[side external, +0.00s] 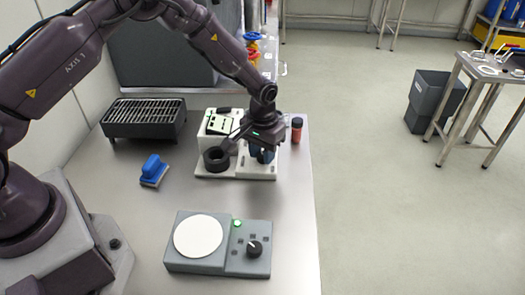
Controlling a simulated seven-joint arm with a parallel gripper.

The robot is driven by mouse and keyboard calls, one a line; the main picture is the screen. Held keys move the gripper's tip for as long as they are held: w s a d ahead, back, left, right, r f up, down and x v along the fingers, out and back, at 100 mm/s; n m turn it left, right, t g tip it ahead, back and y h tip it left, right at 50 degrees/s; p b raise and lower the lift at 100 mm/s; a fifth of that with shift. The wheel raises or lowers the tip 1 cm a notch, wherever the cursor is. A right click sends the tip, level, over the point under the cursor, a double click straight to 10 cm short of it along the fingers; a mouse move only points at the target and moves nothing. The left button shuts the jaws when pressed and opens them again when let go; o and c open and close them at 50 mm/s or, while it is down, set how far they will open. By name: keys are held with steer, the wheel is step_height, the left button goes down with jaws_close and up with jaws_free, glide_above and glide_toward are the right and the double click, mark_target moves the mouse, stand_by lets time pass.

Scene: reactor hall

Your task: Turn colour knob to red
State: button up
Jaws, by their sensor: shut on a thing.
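A grey control box (192,266) sits on the steel bench at the front, with a round white disc (198,236) on its left. A black knob (254,248) with a white pointer mark is on its right, and the mark points to the upper left. A small lamp (237,223) above the knob glows green. Several small dark squares surround the knob. My gripper (262,157) is well behind the box, low over a white stand, shut on a dark blue thing (255,151). The fingers partly hide that thing, and its shape is unclear.
A red bottle with a dark cap (297,131) stands at the bench's right edge. A blue brush (153,170) and a grill (145,119) are left. The bench between stand and box is clear.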

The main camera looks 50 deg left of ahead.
mark_target(262, 154)
steer(key=m, duration=0.5)
steer(key=shift+r+m, duration=0.1)
steer(key=shift+m, duration=0.2)
steer(key=m, duration=0.4)
steer(key=shift+m, duration=0.3)
steer(key=o, duration=0.9)
step_height(262, 154, up, 13)
steer(key=shift+f, duration=0.1)
stand_by(0.3)
